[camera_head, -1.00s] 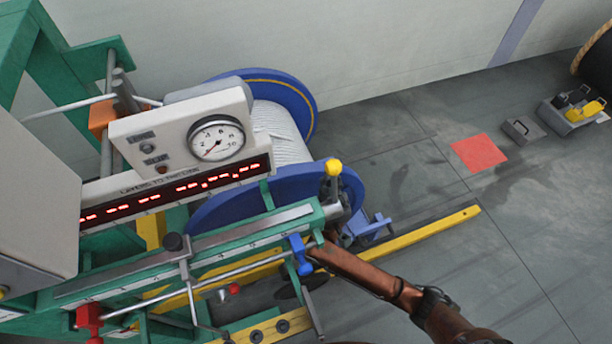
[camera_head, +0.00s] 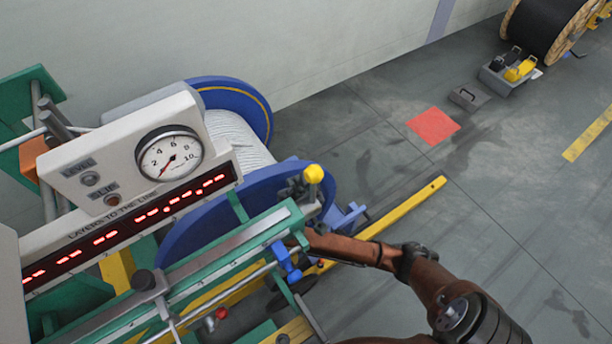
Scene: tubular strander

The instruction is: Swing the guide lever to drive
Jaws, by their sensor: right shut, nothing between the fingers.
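A short lever with a yellow ball knob (camera_head: 313,174) stands at the right end of the green guide rail (camera_head: 225,262). A blue handle (camera_head: 289,262) hangs from the rod below that end. Which of these is the guide lever is not marked. My right arm comes in from the lower right, and my right gripper (camera_head: 309,240) is shut and empty at the rail's end, below the yellow knob and beside the blue handle. The rail partly hides its tips; contact cannot be told. My left gripper is out of view.
A panel with a dial gauge (camera_head: 169,153) and red digital display (camera_head: 130,226) stands at left. Behind the rail is a blue-flanged reel (camera_head: 232,92). A yellow floor bar (camera_head: 405,212) lies to the right. The floor beyond, with a red patch (camera_head: 433,126), is mostly clear.

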